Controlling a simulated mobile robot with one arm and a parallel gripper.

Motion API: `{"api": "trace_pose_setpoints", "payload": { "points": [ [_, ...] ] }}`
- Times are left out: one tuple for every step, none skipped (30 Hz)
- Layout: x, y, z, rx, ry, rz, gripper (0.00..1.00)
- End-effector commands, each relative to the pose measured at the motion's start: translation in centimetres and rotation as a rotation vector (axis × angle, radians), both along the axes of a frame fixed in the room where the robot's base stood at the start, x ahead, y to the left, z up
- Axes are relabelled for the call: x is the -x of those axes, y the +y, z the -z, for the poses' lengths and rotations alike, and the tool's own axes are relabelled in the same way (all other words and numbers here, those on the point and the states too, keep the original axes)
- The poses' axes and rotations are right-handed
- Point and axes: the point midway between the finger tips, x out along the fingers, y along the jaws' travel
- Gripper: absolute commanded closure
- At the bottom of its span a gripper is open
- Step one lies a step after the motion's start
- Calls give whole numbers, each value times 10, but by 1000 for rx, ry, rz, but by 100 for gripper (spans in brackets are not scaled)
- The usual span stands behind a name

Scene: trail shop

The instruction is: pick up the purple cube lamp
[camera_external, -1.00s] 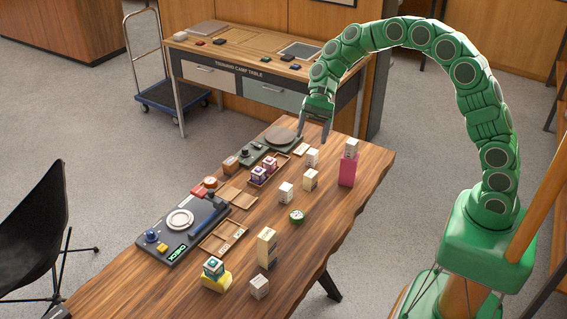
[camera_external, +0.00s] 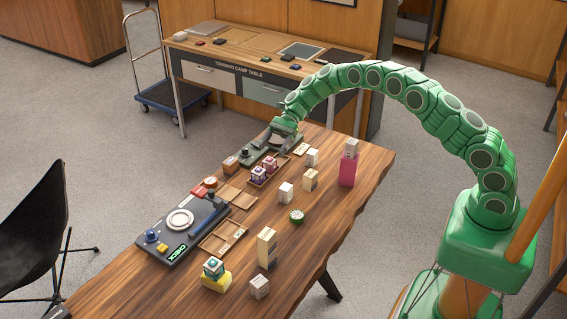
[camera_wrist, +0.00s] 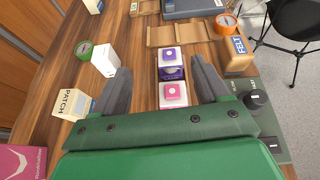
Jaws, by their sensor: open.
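My gripper (camera_external: 268,147) is low over the far end of the table, close behind the lamps. In the wrist view its open fingers (camera_wrist: 159,68) flank the two lamps, with gaps on both sides. Nothing is held.
A white box (camera_wrist: 105,60) and a "PATCH" box (camera_wrist: 74,103) stand left of the left finger. A "FELT" block (camera_wrist: 238,55) and a dark device with a knob (camera_wrist: 257,100) stand to the right. An empty wooden tray (camera_external: 238,196) lies nearer the front.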

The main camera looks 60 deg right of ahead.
Motion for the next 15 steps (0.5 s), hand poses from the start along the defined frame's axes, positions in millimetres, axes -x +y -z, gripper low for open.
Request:
{"api": "trace_pose_setpoints", "payload": {
  "points": [
    [-4, -2, 10, -7, 14, 13, 26],
    [-7, -4, 13, -10, 19, 19, 26],
    [-9, -5, 16, -14, 25, 27, 26],
    [-11, -6, 18, -16, 28, 31, 26],
    [-13, -7, 19, -19, 32, 36, 26],
    [-14, -8, 21, -22, 34, 40, 26],
    [-15, -8, 21, -23, 35, 43, 26],
    [-16, -8, 22, -24, 38, 45, 26],
    [-16, -8, 24, -25, 39, 47, 26],
    [-16, -7, 24, -26, 40, 47, 26],
    [-16, -5, 25, -26, 40, 47, 26],
    [-16, -2, 26, -26, 41, 47, 26],
    [-16, 0, 27, -26, 41, 47, 26],
    [-16, 3, 28, -26, 41, 47, 26],
    [-16, 7, 30, -26, 42, 47, 26]
  ]
}}
